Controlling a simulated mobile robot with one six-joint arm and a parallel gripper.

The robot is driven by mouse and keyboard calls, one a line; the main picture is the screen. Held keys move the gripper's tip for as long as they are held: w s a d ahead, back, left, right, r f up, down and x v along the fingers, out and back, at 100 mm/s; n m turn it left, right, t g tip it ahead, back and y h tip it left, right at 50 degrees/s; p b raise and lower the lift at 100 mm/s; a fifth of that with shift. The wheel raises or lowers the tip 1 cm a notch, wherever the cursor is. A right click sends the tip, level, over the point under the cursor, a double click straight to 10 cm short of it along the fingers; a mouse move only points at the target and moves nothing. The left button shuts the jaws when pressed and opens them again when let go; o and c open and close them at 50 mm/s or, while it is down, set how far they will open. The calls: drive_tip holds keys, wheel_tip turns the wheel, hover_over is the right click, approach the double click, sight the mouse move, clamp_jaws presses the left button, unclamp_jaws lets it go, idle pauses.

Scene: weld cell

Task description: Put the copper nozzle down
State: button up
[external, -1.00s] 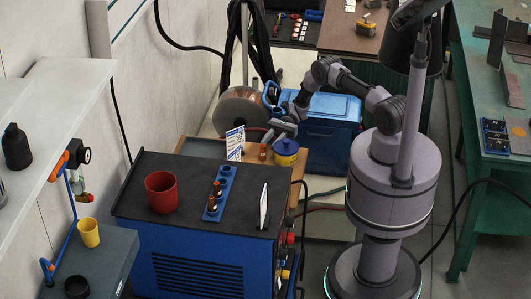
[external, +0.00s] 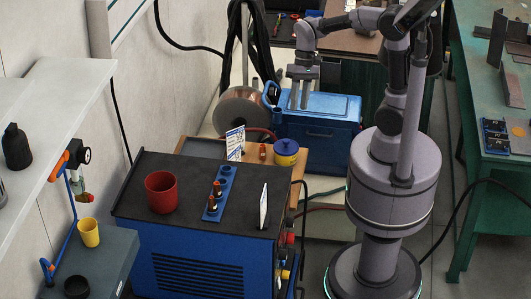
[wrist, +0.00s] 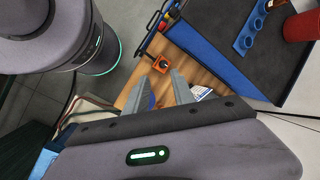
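A small copper-coloured piece, which looks like the copper nozzle (external: 263,152), stands on the wooden top (external: 297,172) behind the blue welder. My gripper (external: 300,100) hangs fingers down in front of the blue toolbox, above and to the right of the nozzle. In the wrist view my gripper (wrist: 165,75) has its fingers apart with wood showing between them, and nothing held. A small orange bit shows beside the left finger there; I cannot tell whether it is the nozzle.
The blue-and-yellow tin (external: 286,153) stands close right of the nozzle. The white card (external: 235,143) stands to its left. The blue toolbox (external: 325,135) is behind. The dark-topped welder (external: 185,225) in front carries a red cup (external: 161,192) and a blue rack (external: 216,200).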

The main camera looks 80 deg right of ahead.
drive_tip(key=s+a+r+n+t+h, duration=0.1)
drive_tip(key=s+a+n+t+h, duration=0.1)
drive_tip(key=s, duration=0.7)
drive_tip(key=a+n+t, duration=0.1)
drive_tip(key=n+t, duration=0.1)
drive_tip(key=t, duration=0.1)
drive_tip(key=shift+s+r+h, duration=0.3)
drive_tip(key=shift+s+r, duration=0.05)
drive_tip(key=shift+r, duration=0.05)
